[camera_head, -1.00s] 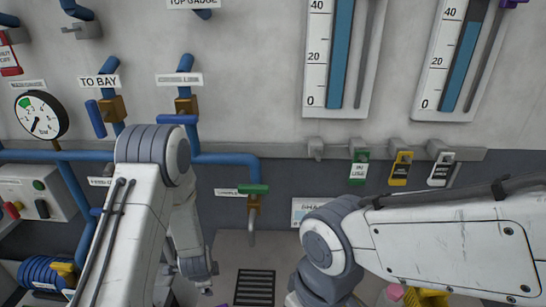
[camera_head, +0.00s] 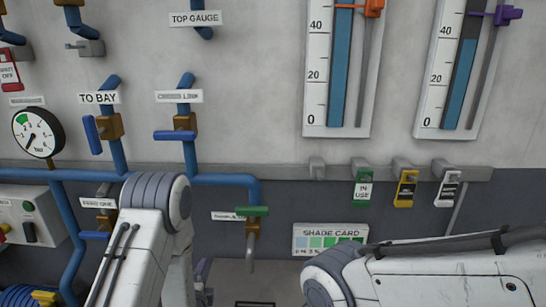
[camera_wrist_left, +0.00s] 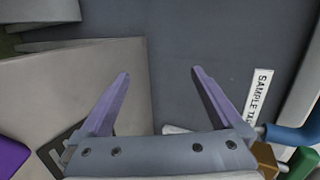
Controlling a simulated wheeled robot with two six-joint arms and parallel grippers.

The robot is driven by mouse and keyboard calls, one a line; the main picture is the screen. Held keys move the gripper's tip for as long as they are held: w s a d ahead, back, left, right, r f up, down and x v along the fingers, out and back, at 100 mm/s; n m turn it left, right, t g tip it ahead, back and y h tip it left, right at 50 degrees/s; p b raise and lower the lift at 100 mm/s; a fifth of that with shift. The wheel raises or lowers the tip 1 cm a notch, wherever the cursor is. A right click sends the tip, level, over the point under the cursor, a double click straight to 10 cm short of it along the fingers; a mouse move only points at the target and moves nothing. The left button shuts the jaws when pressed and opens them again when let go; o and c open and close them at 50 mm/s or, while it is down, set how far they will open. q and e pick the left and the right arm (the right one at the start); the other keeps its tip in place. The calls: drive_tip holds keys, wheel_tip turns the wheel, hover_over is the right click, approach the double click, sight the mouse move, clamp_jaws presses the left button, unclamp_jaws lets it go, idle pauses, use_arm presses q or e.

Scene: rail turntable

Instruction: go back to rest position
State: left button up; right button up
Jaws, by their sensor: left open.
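My left gripper (camera_wrist_left: 160,74) is open in the left wrist view, its two purple fingers spread apart with nothing between them. In the head view my left arm comes up from the bottom, and a small part of the left gripper (camera_head: 201,271) shows low beside the forearm. My right arm crosses the lower right of the head view. Its gripper is out of the picture.
Blue pipes with valves run along the wall. The green-handled sample tap (camera_head: 252,211) is right of my left arm. The shade card (camera_head: 329,240) and hanging tags (camera_head: 363,190) are above my right arm. A pressure gauge (camera_head: 37,133) is at left.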

use_arm(q)
drive_tip(key=shift+w+r+t, duration=0.15)
drive_tip(key=shift+r+t, duration=0.25)
drive_tip(key=shift+d+r, duration=0.1)
